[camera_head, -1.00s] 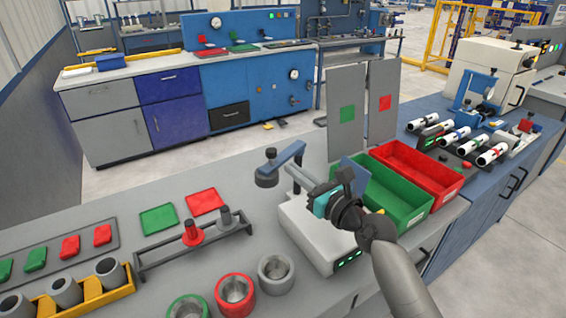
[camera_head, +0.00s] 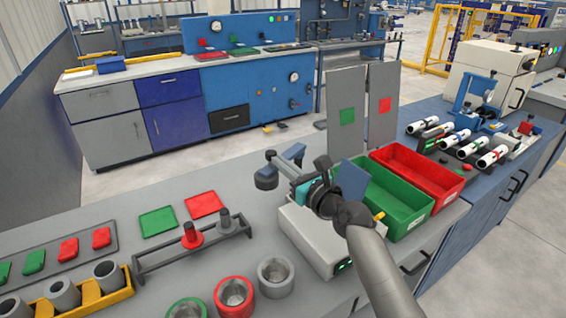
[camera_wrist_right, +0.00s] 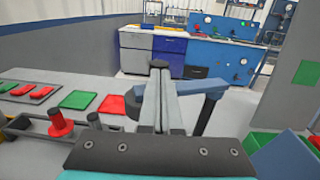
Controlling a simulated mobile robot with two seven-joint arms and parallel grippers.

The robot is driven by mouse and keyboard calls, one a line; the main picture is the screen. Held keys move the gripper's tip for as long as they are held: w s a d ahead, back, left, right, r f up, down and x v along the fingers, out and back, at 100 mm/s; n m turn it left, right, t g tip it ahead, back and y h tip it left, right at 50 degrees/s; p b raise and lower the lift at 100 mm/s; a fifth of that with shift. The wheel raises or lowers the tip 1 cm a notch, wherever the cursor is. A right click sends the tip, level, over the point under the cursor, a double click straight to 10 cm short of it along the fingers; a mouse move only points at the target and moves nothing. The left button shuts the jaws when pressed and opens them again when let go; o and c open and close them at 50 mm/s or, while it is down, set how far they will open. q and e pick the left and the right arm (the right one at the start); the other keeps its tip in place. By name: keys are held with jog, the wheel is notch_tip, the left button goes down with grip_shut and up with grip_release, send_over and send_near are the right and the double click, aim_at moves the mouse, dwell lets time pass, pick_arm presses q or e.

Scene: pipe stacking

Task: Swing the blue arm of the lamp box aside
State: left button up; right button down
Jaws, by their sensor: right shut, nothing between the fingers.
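The lamp box (camera_head: 312,238) is a pale box with small green lights on its front, on the grey bench. Its blue arm (camera_head: 294,152) stands above the box, with a dark round head (camera_head: 266,178) at the left end. My right gripper (camera_head: 276,162) is shut and empty, its fingers reaching over the box close to the blue arm. In the right wrist view the closed fingers (camera_wrist_right: 158,95) overlap the blue arm (camera_wrist_right: 203,84), most of which shows on their right. I cannot tell whether they touch. My left gripper is out of view.
A green bin (camera_head: 398,222) and a red bin (camera_head: 425,165) stand right of the box. A rack with red and grey pegs (camera_head: 190,250) and several ring sockets (camera_head: 277,270) lie to the left. A blue plate (camera_head: 352,182) stands behind my wrist.

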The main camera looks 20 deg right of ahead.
aim_at(262, 169)
jog(key=shift+w+a+r+m+h+p, duration=0.35)
jog(key=shift+w+a+m+h+p, duration=0.5)
jog(key=shift+p, duration=1.1)
jog(key=w, duration=0.1)
jog(key=a, duration=0.1)
jog(key=w, duration=0.1)
jog(key=shift+w+a+f+h, duration=0.25)
jog(key=shift+w+a, duration=0.05)
jog(key=shift+a, duration=0.05)
jog(key=shift+r, duration=0.1)
jog(key=shift+a+p, duration=0.1)
jog(key=shift+p, duration=0.2)
